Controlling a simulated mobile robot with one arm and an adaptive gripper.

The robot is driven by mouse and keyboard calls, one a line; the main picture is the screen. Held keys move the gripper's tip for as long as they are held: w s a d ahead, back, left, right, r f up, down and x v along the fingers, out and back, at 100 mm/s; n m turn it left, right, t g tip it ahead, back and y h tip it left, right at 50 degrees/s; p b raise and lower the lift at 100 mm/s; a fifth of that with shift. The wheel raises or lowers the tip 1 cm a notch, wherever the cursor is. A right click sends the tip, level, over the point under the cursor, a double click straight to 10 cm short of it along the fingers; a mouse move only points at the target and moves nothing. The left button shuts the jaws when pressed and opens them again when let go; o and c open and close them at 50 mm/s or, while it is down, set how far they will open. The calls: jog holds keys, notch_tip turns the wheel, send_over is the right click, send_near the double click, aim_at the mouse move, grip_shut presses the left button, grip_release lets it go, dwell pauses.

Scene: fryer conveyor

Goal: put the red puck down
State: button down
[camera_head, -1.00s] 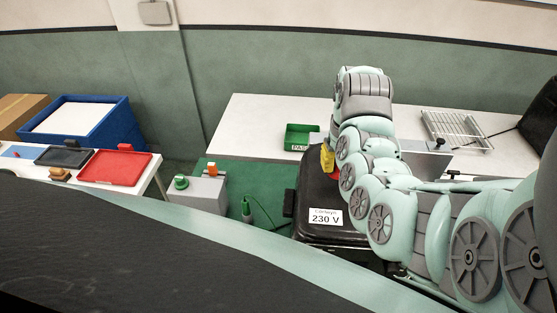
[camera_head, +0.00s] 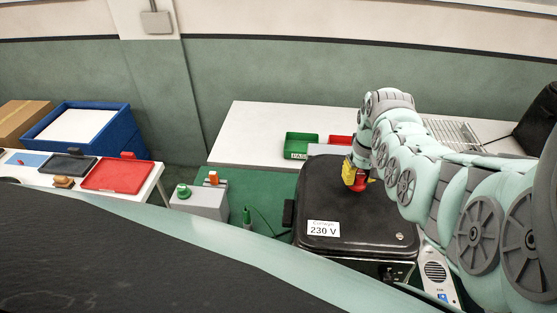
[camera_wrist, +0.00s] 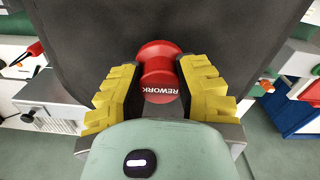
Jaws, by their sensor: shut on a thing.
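The red puck (camera_wrist: 160,52) is spool-shaped with a narrow waist and bears the word REWORK, which reads upside down in the wrist view. My gripper (camera_wrist: 161,78) has yellow ridged fingers on both sides of the puck and is shut on it. In the head view my gripper (camera_head: 354,176) points down over the black lidded machine (camera_head: 320,190) labelled 230 V, and a bit of red shows at its fingertips. I cannot tell whether the puck touches the lid.
A green PASS tray (camera_head: 297,153) and a partly hidden red tray (camera_head: 340,140) stand on the white table (camera_head: 240,135) behind. A wire rack (camera_head: 450,132) is at back right. Much of the lid is clear.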

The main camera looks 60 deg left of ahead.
aim_at(359, 173)
jog(key=shift+s+a+f, duration=0.1)
jog(key=shift+f, duration=0.65)
jog(key=shift+f, duration=0.1)
jog(key=shift+f, duration=0.15)
jog(key=c, duration=0.7)
grip_release()
jog(key=shift+c, duration=0.2)
jog(key=shift+r, duration=1.3)
jog(key=shift+r+b, duration=0.5)
jog(key=shift+r, duration=0.7)
notch_tip(359, 173, up, 6)
jog(key=shift+r, duration=0.1)
jog(key=shift+r+p, duration=0.65)
jog(key=shift+p, duration=0.1)
